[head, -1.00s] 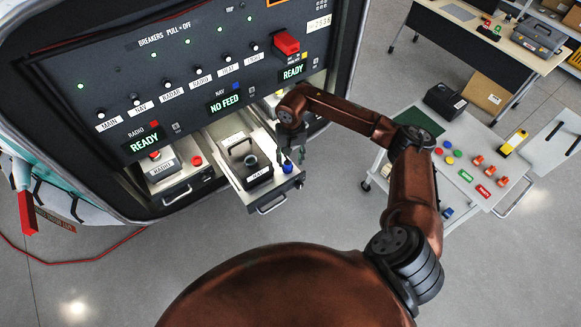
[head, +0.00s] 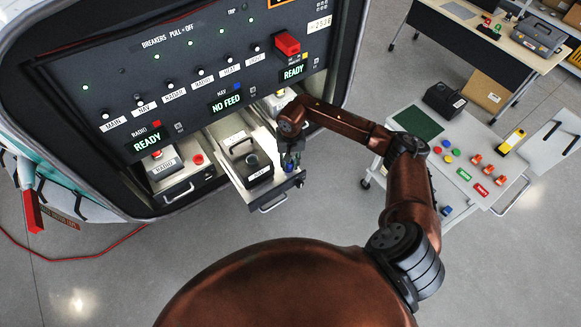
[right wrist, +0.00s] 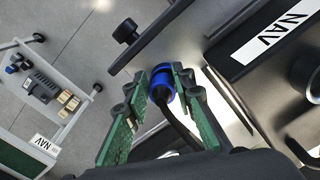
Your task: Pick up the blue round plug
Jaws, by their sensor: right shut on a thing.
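The blue round plug (right wrist: 161,78) sits between the green-padded fingers of my right gripper (right wrist: 165,88) in the right wrist view, with a black cable running from it. In the head view my right gripper (head: 290,160) points down at the right side of the open middle drawer (head: 262,192). It is shut on the plug, which shows there only as a small blue patch (head: 289,167). The plug is still close to the drawer; I cannot tell whether it touches it. My left gripper is not in view.
A black NAV unit with a handle (head: 243,148) fills the drawer left of the gripper. The RADIO drawer (head: 182,185) stands open to its left. The breaker panel (head: 190,75) rises behind. A white cart (head: 418,165) with colored parts stands at the right.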

